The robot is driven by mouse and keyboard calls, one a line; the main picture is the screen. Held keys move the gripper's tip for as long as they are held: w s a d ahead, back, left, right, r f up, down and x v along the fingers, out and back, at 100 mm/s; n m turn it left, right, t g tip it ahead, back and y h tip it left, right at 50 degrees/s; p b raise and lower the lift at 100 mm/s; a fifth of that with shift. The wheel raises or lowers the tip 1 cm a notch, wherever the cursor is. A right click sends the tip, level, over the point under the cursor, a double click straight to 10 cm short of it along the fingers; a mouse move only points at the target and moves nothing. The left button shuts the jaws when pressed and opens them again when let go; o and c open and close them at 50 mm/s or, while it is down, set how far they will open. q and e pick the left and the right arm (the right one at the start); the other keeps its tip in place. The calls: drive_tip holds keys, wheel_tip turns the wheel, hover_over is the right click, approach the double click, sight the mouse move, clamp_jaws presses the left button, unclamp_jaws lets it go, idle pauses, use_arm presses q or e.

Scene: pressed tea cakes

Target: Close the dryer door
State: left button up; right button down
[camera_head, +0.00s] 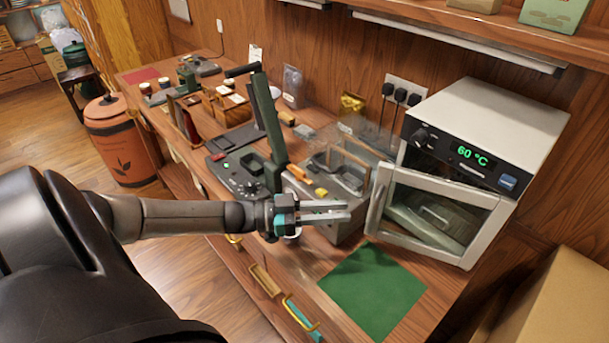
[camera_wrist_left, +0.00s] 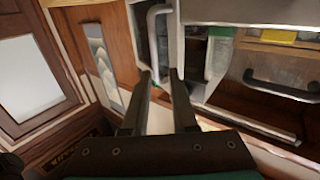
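The dryer (camera_head: 490,110) is a white box at the right of the counter, its display reading 60 °C. Its glass-fronted door (camera_head: 482,236) stands partly open, the handle side swung out from the body. The pale door handle (camera_head: 377,197) is at the door's left edge. My left gripper (camera_head: 347,211) is open and empty, left of the handle, fingers pointing toward it. In the left wrist view, a pale curved handle (camera_wrist_left: 154,40) shows just beyond the tips of my open left gripper (camera_wrist_left: 160,78). My right gripper is not in view.
A green mat (camera_head: 373,290) lies on the counter in front of the dryer. A dark press with a raised lever (camera_head: 268,125) and a grey tray (camera_head: 345,175) stand left of the dryer. A cardboard box (camera_head: 560,305) is at the lower right.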

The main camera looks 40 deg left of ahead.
use_arm(q)
drive_tip(key=a+v, duration=0.1)
drive_tip(key=v, duration=0.5)
drive_tip(key=shift+w, duration=0.4)
drive_tip(key=shift+r, duration=0.1)
idle(0.5)
drive_tip(key=v, duration=1.5)
drive_tip(key=shift+b, duration=0.4)
drive_tip(key=shift+s, duration=0.1)
